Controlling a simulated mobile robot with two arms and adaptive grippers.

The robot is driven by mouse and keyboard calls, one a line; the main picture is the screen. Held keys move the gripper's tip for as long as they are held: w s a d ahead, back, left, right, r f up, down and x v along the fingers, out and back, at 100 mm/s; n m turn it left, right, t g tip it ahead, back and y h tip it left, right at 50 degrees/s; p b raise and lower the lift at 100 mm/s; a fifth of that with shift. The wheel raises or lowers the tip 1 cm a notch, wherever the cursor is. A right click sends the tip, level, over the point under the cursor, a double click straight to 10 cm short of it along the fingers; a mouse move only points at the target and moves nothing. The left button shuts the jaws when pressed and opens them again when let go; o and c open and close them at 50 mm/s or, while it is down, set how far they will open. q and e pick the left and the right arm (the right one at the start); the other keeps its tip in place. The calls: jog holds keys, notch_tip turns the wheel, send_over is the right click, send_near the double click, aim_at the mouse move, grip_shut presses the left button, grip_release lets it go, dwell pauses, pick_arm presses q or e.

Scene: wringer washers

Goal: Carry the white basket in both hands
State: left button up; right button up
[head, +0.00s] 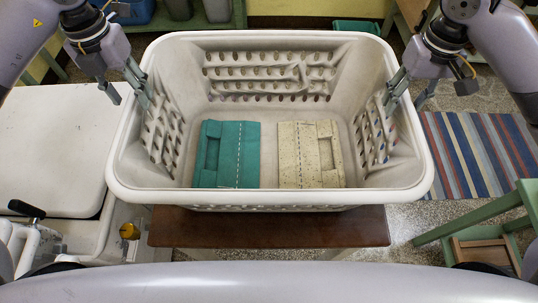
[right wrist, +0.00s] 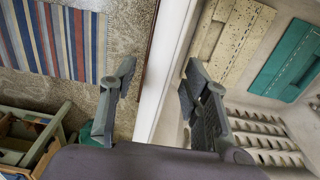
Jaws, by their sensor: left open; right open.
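The white basket (head: 268,197) stands in the middle of the head view on a brown wooden stand (head: 270,228). A folded teal cloth (head: 226,154) and a folded speckled cream cloth (head: 310,154) lie flat inside it. My left gripper (head: 128,92) is open at the basket's left wall, one finger inside and one outside the rim. My right gripper (head: 410,90) is open at the right wall in the same way. In the right wrist view, the basket's rim (right wrist: 180,75) runs between the open fingers of my right gripper (right wrist: 155,90). Whether the fingers touch the wall is unclear.
A white washer lid (head: 50,150) is close on the left, with a black-handled lever (head: 26,209) and a yellow knob (head: 129,231). A striped rug (head: 480,150) lies on the floor at the right. A green wooden frame (head: 480,225) stands at the lower right.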

pick_arm(q)
notch_tip(320, 180, up, 10)
pick_arm(e)
notch_tip(320, 180, up, 12)
dwell(1.1)
pick_arm(q)
jog(key=shift+f, duration=0.1)
